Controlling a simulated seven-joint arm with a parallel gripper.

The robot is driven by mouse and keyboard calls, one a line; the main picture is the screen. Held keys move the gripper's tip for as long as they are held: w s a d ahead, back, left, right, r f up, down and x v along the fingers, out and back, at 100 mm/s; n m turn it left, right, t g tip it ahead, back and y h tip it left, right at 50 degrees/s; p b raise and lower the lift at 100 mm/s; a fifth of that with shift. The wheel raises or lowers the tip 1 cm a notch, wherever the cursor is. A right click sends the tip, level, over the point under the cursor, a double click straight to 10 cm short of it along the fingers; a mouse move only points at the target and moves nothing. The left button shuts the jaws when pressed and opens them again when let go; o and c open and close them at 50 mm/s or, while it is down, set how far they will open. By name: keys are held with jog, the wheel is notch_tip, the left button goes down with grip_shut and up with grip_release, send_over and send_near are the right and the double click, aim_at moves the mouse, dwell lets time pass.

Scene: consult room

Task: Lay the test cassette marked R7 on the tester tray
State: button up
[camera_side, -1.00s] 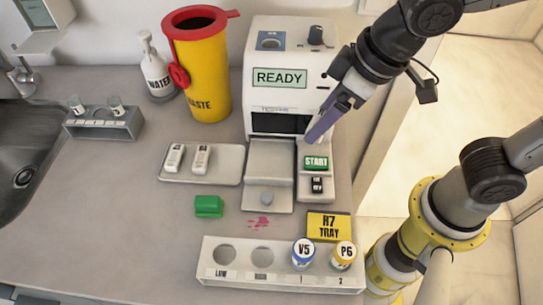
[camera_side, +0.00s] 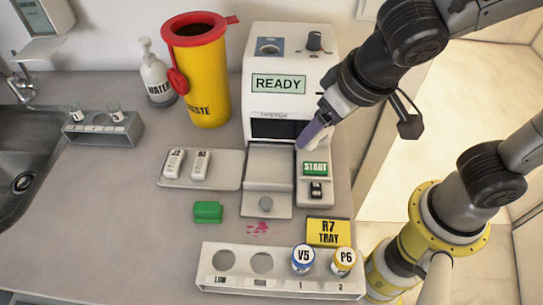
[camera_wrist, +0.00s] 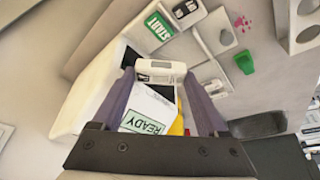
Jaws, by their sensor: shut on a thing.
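My gripper (camera_side: 312,135) is in front of the tester's right side, above the START panel. In the wrist view its fingers (camera_wrist: 160,85) are shut on a white test cassette (camera_wrist: 160,68). The dark mark on that cassette is too small to read, and the side view mostly hides it behind the fingers. The tester tray (camera_side: 268,165) sticks out of the tester's slot, to the left of my gripper, and looks empty. Two more white cassettes (camera_side: 174,163) (camera_side: 201,165) lie on a shallow tray (camera_side: 226,170) at the left.
The tester (camera_side: 285,70) reads READY. A green START button (camera_side: 315,168) is below my gripper. A yellow R7 TRAY card (camera_side: 328,230), a rack (camera_side: 220,283) with V5 and P6 bottles, and a green block (camera_side: 208,212) are nearer the front. A yellow bin (camera_side: 205,90) stands behind.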

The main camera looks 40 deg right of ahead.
send_near(267, 164)
jog(key=shift+w+d+f, duration=0.15)
jog(key=shift+w+f, duration=0.7)
jog(key=shift+f, duration=0.15)
jog(key=shift+s+x, duration=0.2)
jog(key=shift+x, duration=0.7)
jog(key=shift+s+x, duration=0.2)
jog(key=shift+x, duration=0.7)
jog(key=shift+f, duration=0.2)
jog(key=o, duration=1.2)
jog(key=v, duration=1.2)
jog(key=shift+s, duration=0.1)
jog(key=shift+t, duration=0.6)
jog(key=s+d, duration=0.3)
jog(key=d, duration=0.4)
jog(key=s+d+r, duration=0.1)
jog(key=s+d, duration=0.2)
jog(key=d, duration=0.4)
jog(key=s+d+r, duration=0.1)
jog(key=s+d, duration=0.3)
jog(key=d, duration=0.4)
